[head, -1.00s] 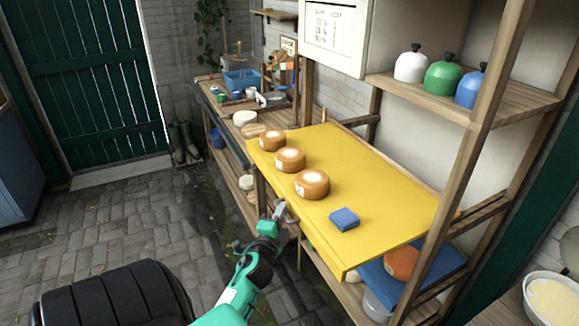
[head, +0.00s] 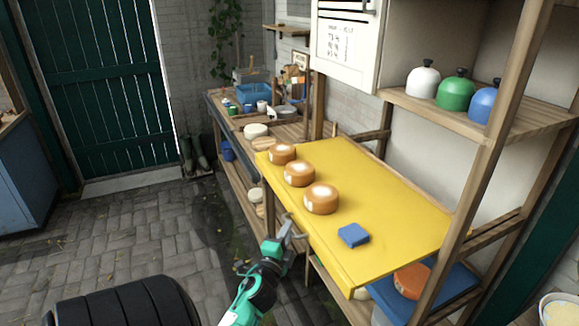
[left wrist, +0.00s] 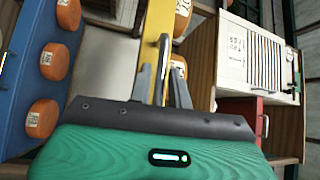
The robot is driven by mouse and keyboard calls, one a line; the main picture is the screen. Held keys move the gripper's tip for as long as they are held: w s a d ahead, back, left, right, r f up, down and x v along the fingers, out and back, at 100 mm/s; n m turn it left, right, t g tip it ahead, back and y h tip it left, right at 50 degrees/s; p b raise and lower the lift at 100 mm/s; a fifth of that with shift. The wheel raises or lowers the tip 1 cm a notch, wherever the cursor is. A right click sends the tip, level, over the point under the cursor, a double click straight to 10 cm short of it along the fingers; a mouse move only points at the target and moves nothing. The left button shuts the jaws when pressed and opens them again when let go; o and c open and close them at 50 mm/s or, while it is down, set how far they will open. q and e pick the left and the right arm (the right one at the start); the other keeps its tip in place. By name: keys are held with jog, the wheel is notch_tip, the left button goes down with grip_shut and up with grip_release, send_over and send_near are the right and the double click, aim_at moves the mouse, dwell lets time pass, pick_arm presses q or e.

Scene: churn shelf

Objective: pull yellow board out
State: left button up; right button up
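The yellow board (head: 400,215) lies flat on the shelf frame in the head view. Its near long edge faces my left arm. Three orange-brown cheese wheels stand in a row on it, the nearest one (head: 321,198) being largest in view, along with a blue block (head: 353,235). My left gripper (head: 291,232) is at the board's near edge, by a metal handle. In the left wrist view the handle (left wrist: 163,65) rises between the two fingers (left wrist: 162,88), with gaps visible on both sides, so the gripper looks open around it. My right gripper is not in view.
A blue board (head: 440,290) with an orange wheel (head: 412,281) sits below the yellow one. A wooden post (head: 500,130) rises at right. Paved floor (head: 130,230) is open at left.

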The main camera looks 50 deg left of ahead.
pick_arm(q)
jog(key=b+v, duration=0.3)
jog(key=v, duration=0.8)
jog(key=shift+s+d, duration=0.25)
jog(key=shift+f, duration=0.1)
